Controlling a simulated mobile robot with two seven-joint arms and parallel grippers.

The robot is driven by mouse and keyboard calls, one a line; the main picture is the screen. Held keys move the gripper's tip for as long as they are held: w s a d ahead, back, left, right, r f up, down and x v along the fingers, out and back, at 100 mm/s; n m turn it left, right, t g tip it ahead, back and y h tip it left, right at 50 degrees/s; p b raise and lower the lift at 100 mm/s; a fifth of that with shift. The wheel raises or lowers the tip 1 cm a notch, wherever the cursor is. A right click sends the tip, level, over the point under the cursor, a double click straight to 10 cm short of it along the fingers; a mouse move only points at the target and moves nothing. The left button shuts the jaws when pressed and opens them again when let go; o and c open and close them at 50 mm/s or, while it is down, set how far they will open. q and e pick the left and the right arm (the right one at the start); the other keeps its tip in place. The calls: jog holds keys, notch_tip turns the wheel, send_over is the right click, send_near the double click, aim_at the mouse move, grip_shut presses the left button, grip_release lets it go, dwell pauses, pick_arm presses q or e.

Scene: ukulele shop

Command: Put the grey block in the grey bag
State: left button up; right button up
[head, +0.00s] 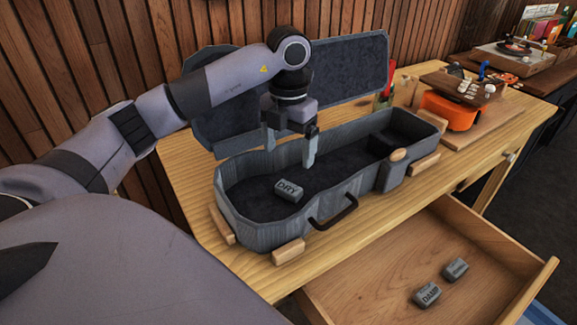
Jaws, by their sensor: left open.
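A grey case (345,212) lies open on the wooden table, with its dark lid (345,68) raised at the back; it is the only bag-like thing I see. A grey block marked DRY (289,188) lies on the case's floor, left of the middle. Two more grey blocks lie in the open drawer: one marked DAMP (427,294), and another (455,269) whose marking is too small to read. My left gripper (289,158) is open and empty, fingers pointing down, above the case and the DRY block. My right gripper is not in view.
The drawer (365,275) is pulled out at the front right, mostly bare. Wooden blocks (289,251) brace the case on the table (195,190). An orange object (447,111) stands on a board at the right. A panelled wall is behind.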

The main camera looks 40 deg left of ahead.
pick_arm(q)
notch_tip(320, 180, up, 2)
jog(key=shift+r, duration=0.25)
dwell(0.5)
